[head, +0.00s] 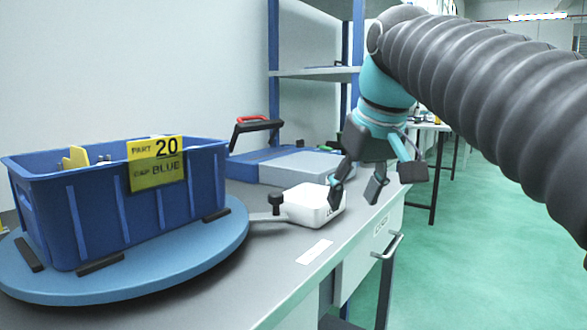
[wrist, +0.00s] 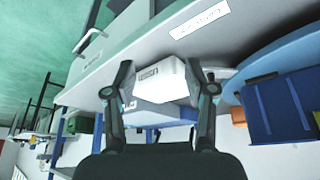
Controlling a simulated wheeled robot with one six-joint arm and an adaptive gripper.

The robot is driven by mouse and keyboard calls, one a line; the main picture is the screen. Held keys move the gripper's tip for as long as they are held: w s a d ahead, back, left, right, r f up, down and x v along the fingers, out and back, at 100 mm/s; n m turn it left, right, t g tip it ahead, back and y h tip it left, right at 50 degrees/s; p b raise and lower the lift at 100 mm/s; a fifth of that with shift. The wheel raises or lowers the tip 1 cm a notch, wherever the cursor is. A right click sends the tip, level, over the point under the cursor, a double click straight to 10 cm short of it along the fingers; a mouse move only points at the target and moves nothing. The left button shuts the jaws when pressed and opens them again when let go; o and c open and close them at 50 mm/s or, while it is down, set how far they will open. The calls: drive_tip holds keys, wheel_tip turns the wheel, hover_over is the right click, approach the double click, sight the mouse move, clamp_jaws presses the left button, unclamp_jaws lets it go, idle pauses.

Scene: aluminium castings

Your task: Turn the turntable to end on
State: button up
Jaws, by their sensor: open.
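The turntable (head: 190,262) is a round blue disc on the grey worktop at the left of the head view. It also shows at the right of the wrist view (wrist: 272,60). A blue bin (head: 95,222) stands on it, between black blocks, with a long side bearing a yellow label (head: 157,163) reading "PART 20, CAP BLUE". My gripper (head: 355,192) is open and empty, right of the turntable and apart from it, near a white box (head: 306,205). In the wrist view the white box (wrist: 160,82) shows between the fingers (wrist: 160,91).
A grey arm with a black knob (head: 276,203) runs between the white box and the turntable rim. Behind lies a blue-grey case (head: 300,165) and a red-and-black handle (head: 256,127). A shelf rack (head: 273,100) stands at the back. The worktop front strip is clear except a white label (head: 315,251).

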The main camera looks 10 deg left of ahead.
sight(276, 193)
drive_tip(key=w+a+r+n+g+p, duration=0.1)
drive_tip(key=a+r+n+p, duration=0.25)
drive_tip(key=a+r, duration=0.65)
drive_tip(key=shift+m+y, duration=0.25)
drive_tip(key=shift+y, duration=0.15)
drive_tip(key=b+x, duration=0.1)
drive_tip(key=x, duration=1.2)
drive_tip(key=shift+w+a+f, duration=0.1)
drive_tip(key=shift+w, duration=0.15)
clamp_jaws()
